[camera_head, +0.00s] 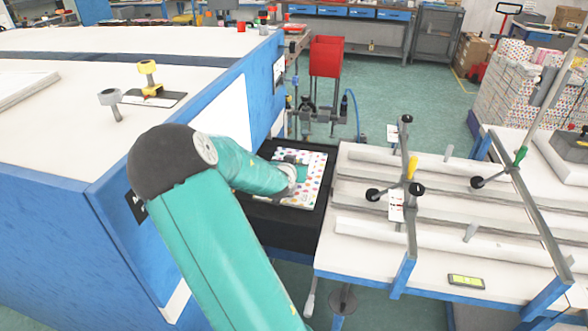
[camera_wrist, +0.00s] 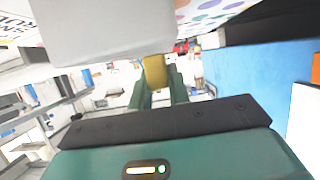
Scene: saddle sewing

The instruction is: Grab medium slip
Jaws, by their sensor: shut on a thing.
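A white sheet or packet printed with coloured dots (camera_head: 312,185) lies on a black surface, beneath the end of my arm. Its dotted print also shows at the top of the wrist view (camera_wrist: 205,12). My gripper (camera_wrist: 158,88) shows in the wrist view with its two green fingers close on either side of a small yellow-brown piece (camera_wrist: 155,70). A blurred pale grey block (camera_wrist: 100,30) sits just above this piece and hides part of the dotted print. I cannot tell whether either is the medium slip. In the head view my arm hides most of the gripper.
The black stand (camera_head: 285,226) lies between a blue-sided machine (camera_head: 215,125) and a white rail table (camera_head: 440,205) with clamp knobs. A red bin (camera_head: 326,57) stands behind. Green floor (camera_head: 400,105) is clear at the back.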

